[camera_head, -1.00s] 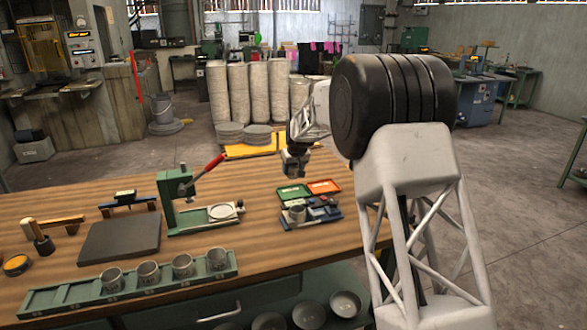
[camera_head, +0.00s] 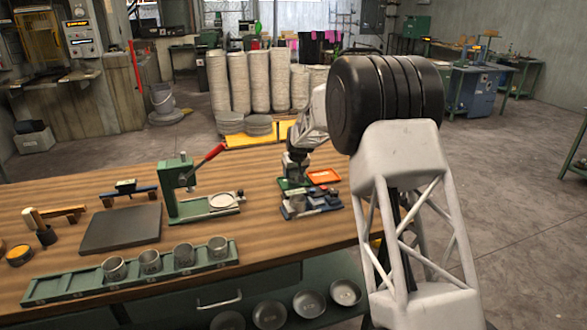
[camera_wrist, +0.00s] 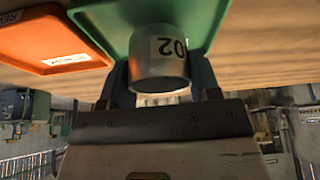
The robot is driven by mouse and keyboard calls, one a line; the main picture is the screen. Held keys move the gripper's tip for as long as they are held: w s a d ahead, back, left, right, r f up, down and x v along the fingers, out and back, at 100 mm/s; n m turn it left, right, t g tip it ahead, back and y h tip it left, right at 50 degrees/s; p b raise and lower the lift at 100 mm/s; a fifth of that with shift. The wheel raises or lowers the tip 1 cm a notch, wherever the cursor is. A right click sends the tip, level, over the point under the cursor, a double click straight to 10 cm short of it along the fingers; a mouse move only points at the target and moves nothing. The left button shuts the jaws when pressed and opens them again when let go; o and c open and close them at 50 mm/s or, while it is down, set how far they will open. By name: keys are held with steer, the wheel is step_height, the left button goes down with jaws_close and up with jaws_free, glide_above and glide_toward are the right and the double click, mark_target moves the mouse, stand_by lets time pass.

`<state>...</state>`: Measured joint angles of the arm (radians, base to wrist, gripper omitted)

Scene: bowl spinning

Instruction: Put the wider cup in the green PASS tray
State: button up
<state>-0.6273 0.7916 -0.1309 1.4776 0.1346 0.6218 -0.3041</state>
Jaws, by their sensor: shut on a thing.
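My gripper (camera_head: 294,179) is low over the green tray (camera_head: 284,185) at the right of the bench. In the wrist view a grey metal cup (camera_wrist: 158,68) with a white label reading "02" sits between my two fingers, which are shut on it. The green tray (camera_wrist: 120,25) lies behind the cup in that view. I cannot tell whether the cup touches the tray. In the head view the held cup is mostly hidden by my gripper.
An orange tray (camera_head: 323,176) lies right beside the green one. A green lever press (camera_head: 178,190) stands to the left. A green rack (camera_head: 75,288) with several grey cups is at the bench front. A dark flat plate (camera_head: 122,228) lies behind it.

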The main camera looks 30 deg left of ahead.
steer(key=shift+f, duration=0.55)
stand_by(0.7)
stand_by(0.3)
steer(key=o, duration=1)
steer(key=shift+r, duration=0.1)
steer(key=shift+r, duration=3.9)
